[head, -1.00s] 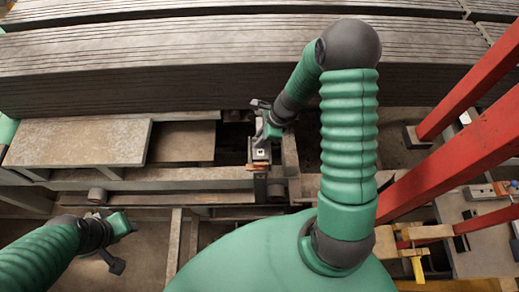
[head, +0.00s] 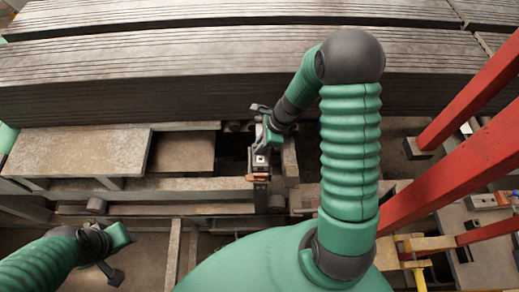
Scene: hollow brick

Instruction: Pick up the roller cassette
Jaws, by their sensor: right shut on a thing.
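My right gripper (head: 261,137) reaches down to the metal frame at the middle of the head view. It is shut on a small narrow block with a pale top and a copper-coloured part, which looks like the roller cassette (head: 259,174). The cassette is at the frame's near rail, above a dark upright piece. I cannot tell whether it touches the frame. Its upper part is partly hidden by the gripper. My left gripper (head: 113,256) is at the lower left, apart from the cassette. Its finger opening is not clear.
A long stack of grey ribbed slabs (head: 180,70) spans the back. Flat plates (head: 80,152) lie left of the cassette on the frame (head: 170,190). Red beams (head: 450,165) slant down on the right, near my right arm. A bench with small parts (head: 490,245) stands lower right.

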